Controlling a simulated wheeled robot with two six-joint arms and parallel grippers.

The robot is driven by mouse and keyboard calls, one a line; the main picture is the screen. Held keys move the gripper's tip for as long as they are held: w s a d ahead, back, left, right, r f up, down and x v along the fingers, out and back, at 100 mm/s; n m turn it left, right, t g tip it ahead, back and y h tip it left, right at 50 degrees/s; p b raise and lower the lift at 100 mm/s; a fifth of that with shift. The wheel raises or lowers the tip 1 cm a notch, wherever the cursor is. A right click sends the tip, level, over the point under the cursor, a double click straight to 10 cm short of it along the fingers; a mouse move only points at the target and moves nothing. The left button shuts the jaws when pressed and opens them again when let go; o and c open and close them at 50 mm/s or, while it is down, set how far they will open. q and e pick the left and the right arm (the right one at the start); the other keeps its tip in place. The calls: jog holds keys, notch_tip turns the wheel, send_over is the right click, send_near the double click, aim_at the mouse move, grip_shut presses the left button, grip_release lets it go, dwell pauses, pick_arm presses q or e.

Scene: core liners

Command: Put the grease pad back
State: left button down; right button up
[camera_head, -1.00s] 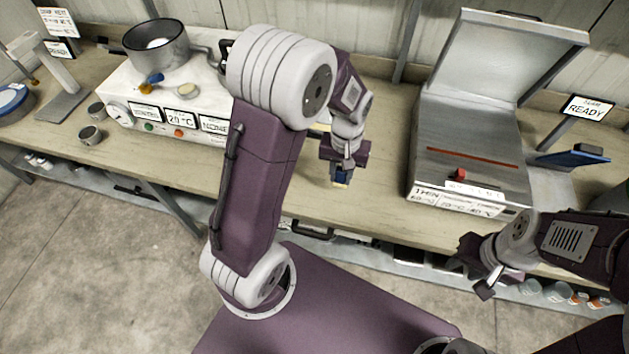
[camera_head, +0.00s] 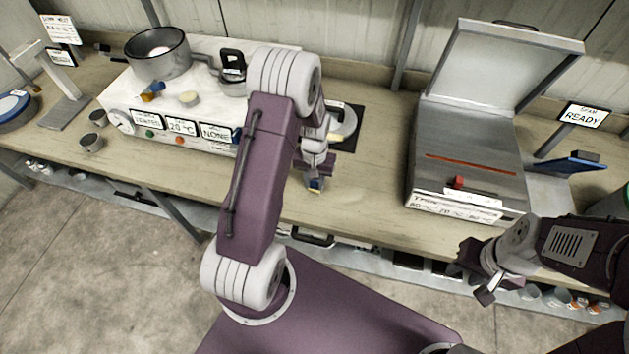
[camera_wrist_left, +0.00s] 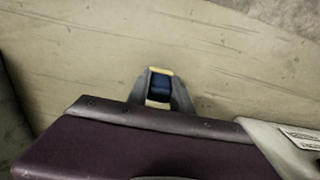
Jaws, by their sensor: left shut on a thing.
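My left gripper (camera_head: 316,184) is shut on a small blue block with a yellow edge, which looks like the grease pad (camera_wrist_left: 160,84). It holds the pad over the front part of the wooden bench (camera_head: 370,190), between the white heater unit and the steel press. In the left wrist view the pad sits between the two fingers with its yellow edge outward. Whether it touches the bench is hard to tell. My right gripper (camera_head: 480,275) hangs in front of the bench edge at right, seemingly open and empty.
A white heater unit (camera_head: 120,97) carries a pot (camera_head: 158,55) and a small blue and yellow item (camera_head: 152,91). A dark mat with a round pale plate (camera_head: 343,122) lies behind my left arm. The open steel press (camera_head: 470,150) stands at right. Bench between is clear.

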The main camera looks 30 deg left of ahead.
pick_arm(q)
jog(key=shift+s+d+f, duration=0.1)
jog(key=c, duration=1.1)
grip_release()
jog(key=shift+c, duration=0.2)
notch_tip(320, 180, up, 12)
jog(key=s+d+m, duration=0.1)
jog(key=s+d, duration=0.2)
jog(key=s, duration=0.3)
jog(key=s+d+m+t, duration=0.1)
jog(key=s+d, duration=0.3)
jog(key=s, duration=0.2)
jog(key=shift+d, duration=0.2)
